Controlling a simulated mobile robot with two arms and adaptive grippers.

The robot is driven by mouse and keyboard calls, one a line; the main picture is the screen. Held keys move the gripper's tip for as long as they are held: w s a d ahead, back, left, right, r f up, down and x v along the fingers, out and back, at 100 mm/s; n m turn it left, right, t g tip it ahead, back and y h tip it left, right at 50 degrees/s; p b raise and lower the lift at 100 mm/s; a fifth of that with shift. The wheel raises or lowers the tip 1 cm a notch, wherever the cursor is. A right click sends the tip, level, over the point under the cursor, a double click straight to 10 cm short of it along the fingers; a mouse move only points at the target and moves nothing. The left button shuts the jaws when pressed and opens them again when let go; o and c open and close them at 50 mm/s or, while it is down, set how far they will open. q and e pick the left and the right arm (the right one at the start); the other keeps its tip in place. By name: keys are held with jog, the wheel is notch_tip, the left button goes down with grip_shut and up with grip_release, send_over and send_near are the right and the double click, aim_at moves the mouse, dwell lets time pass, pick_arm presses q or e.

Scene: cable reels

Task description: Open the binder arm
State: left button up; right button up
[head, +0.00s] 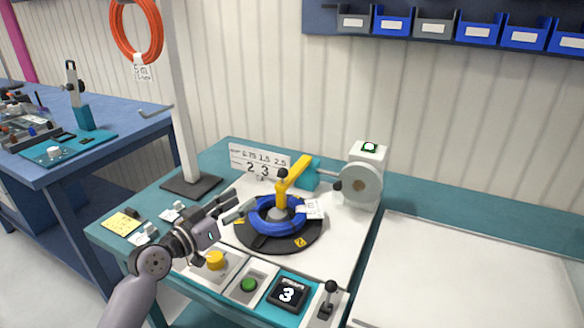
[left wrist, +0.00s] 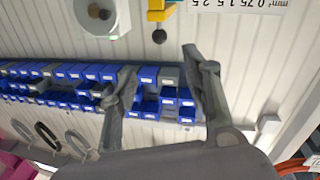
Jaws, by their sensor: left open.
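The yellow binder arm (head: 296,173) reaches from a teal block (head: 308,179) over a blue cable coil (head: 262,220) on the black turntable (head: 274,243). A black knob (head: 283,173) tops its near end. My left gripper (head: 243,199) is open and empty, left of the coil and apart from the arm. In the left wrist view, inverted, part of the yellow arm (left wrist: 157,13) and the black knob (left wrist: 159,36) show at the top, beyond the spread fingers of my left gripper (left wrist: 160,60). My right gripper is not in view.
A grey reel unit (head: 361,186) stands right of the arm. A number sign (head: 260,161) stands behind the coil. A yellow dial (head: 215,260), green button (head: 249,285), display (head: 288,294) and lever (head: 329,298) line the front. A post (head: 183,110) rises at left.

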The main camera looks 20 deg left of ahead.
pick_arm(q)
send_near(279, 175)
jog(key=w, duration=0.1)
jog(key=b+x, duration=0.1)
jog(key=x, duration=0.8)
jog(key=shift+w+d, duration=0.25)
jog(key=shift+d, duration=0.1)
jog(key=shift+w+d+b, duration=0.2)
jog(key=shift+w+b, duration=0.1)
jog(key=shift+w, duration=0.15)
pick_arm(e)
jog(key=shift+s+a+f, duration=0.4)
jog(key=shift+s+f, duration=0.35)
pick_arm(q)
jog(key=shift+c, duration=0.6)
grip_shut()
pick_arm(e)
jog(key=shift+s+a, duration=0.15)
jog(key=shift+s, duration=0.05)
